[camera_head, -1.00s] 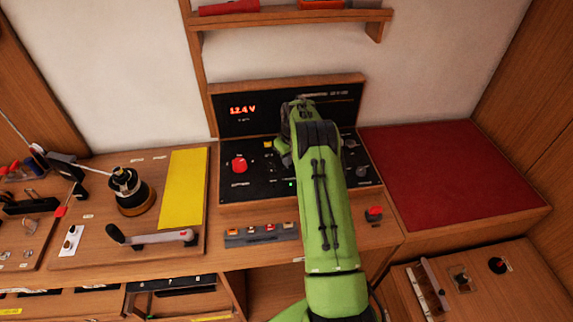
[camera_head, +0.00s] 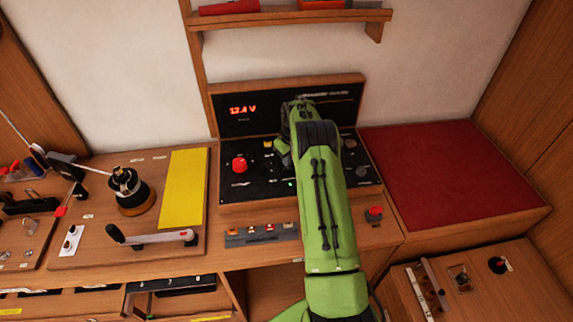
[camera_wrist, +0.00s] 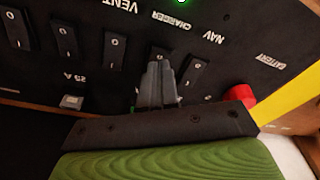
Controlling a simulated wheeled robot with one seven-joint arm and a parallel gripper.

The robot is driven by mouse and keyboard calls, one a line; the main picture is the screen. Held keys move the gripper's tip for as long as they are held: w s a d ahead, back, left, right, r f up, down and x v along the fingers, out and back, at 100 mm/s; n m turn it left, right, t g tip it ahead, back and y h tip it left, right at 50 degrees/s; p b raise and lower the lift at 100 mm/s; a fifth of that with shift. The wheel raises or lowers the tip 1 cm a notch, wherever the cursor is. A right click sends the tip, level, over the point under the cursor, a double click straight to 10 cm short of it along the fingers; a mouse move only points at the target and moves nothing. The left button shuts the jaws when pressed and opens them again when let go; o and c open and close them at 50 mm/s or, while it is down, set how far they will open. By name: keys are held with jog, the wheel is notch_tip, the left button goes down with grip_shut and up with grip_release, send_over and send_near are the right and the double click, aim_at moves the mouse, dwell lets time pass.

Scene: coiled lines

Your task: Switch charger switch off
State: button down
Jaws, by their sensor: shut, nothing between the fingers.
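The charger switch (camera_wrist: 162,52) is a dark rocker on the black panel, by the upside-down CHARGER label in the wrist view. My gripper (camera_wrist: 157,68) is shut and empty, with its grey fingertips at this rocker and covering most of it. I cannot tell whether they touch it or which way it is tipped. A green light (camera_wrist: 182,1) glows beyond the label at the top edge. In the head view, my green arm hides the switch and my fingertips. The panel's display (camera_head: 243,110) has red digits that look like 13.4 V.
The VENT rocker (camera_wrist: 114,50) and NAV rocker (camera_wrist: 197,75) flank the charger switch closely. A red knob (camera_head: 239,164) stands on the panel left of my arm. A red button (camera_head: 374,214) is on the wooden ledge to the right. The red pad (camera_head: 440,175) is clear.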

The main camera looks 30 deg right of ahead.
jog(key=shift+f+b, duration=0.7)
jog(key=shift+f, duration=0.15)
dwell(0.3)
jog(key=shift+r, duration=0.1)
notch_tip(320, 180, up, 7)
jog(key=p, duration=0.4)
dwell(0.4)
